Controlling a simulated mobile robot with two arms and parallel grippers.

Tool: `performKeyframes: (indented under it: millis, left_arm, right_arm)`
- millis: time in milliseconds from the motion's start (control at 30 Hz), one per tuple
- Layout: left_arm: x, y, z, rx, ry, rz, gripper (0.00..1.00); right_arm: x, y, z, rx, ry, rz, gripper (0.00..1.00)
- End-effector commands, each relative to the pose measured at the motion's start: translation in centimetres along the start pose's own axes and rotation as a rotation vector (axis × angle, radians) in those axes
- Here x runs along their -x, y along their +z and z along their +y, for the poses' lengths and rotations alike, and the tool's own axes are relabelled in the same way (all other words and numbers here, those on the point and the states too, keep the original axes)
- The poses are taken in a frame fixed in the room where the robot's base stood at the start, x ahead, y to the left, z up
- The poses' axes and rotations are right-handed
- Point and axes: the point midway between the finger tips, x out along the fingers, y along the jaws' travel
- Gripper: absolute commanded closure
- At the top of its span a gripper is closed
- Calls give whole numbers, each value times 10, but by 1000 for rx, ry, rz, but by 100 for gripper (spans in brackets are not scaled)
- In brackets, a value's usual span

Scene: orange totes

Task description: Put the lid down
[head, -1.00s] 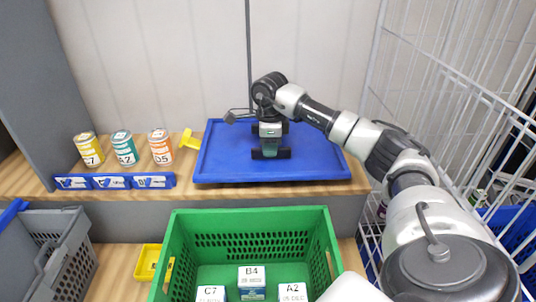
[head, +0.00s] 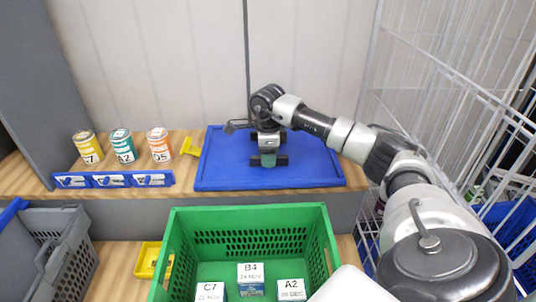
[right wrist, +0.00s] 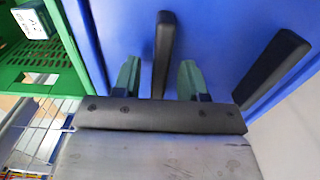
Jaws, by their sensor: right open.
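The blue lid (head: 220,165), a flat rectangular piece with a raised rim, lies on the wooden shelf at the back. It fills much of the right wrist view (right wrist: 222,40). Two black bars stand on it. My right gripper (head: 268,160) is over the lid's middle, pointing down. In the right wrist view its green fingers (right wrist: 158,75) are apart, with the nearer black bar (right wrist: 163,50) between them. The other black bar (right wrist: 275,68) is to the right. Contact between fingers and bar cannot be told. My left gripper is out of view.
A green crate (head: 245,222) with several labelled boxes stands in front, below the shelf. Cans (head: 122,146) and a blue label strip (head: 112,180) are left of the lid, near a yellow piece (head: 190,147). A grey crate (head: 55,235) is at left; a white wire cage (head: 470,90) is at right.

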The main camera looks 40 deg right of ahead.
Motion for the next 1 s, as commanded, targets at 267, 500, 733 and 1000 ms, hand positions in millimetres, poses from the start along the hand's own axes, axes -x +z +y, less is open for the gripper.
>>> performKeyframes:
  millis: [267, 500, 733, 1000]
  left_arm:
    - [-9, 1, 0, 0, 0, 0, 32]
    - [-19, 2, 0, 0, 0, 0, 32]
    - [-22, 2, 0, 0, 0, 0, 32]
    - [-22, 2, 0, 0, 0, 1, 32]
  right_arm:
    - [32, 0, -1, 0, -5, -5, 58]
    - [85, 1, -1, -1, -4, -4, 58]
    - [116, 1, 0, 0, -2, -2, 58]
    - [122, 0, 0, 0, 0, 0, 58]
